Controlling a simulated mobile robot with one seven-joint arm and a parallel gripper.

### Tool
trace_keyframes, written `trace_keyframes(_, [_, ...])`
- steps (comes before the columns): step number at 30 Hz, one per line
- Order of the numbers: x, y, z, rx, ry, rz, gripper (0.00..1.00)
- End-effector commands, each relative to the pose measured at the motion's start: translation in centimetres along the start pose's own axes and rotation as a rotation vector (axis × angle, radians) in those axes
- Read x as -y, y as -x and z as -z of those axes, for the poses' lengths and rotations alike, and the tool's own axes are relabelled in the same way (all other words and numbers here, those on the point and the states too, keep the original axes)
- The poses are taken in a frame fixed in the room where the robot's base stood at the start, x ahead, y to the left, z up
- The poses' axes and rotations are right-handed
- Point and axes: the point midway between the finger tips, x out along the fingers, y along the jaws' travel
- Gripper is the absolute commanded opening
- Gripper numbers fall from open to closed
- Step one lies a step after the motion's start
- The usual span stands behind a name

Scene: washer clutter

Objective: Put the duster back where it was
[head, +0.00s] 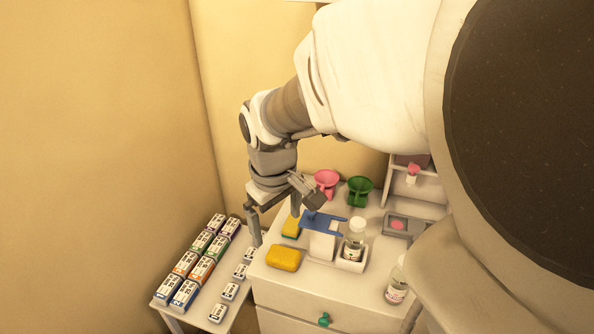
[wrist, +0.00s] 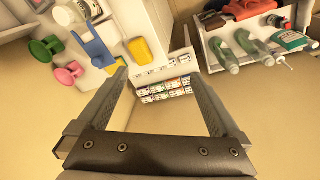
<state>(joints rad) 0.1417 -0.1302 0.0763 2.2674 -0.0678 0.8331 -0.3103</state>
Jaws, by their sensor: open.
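I cannot tell for sure which thing is the duster. A blue flat-ended tool (head: 318,219) stands in a white holder (head: 321,246) on the cabinet top and may be it; the blue tool also shows at upper left in the wrist view (wrist: 94,44). My gripper (head: 276,229) is open and points down near the cabinet's left edge, left of the blue tool. In the wrist view my gripper (wrist: 158,77) has nothing between its fingers.
Several small labelled boxes (head: 202,268) fill the low table at left. A shelf with spray bottles (wrist: 242,44) shows in the wrist view.

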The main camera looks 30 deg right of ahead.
Motion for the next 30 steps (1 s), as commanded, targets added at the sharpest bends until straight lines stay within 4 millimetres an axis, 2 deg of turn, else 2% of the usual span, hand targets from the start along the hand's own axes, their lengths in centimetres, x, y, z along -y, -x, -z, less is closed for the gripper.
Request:
trace_keyframes(1, [0.5,5.4,-0.2,-0.150,-0.026,-0.058,1.00])
trace_keyframes(6, [2.5,7.8,-3.3,-0.229,-0.139,-0.042,1.00])
trace_keyframes(12, [4.3,9.2,-6.3,-0.303,-0.250,-0.006,1.00])
trace_keyframes(16, [4.9,9.4,-7.4,-0.327,-0.289,0.011,1.00])
trace_keyframes(30, [5.1,9.3,-7.8,-0.332,-0.302,0.022,1.00])
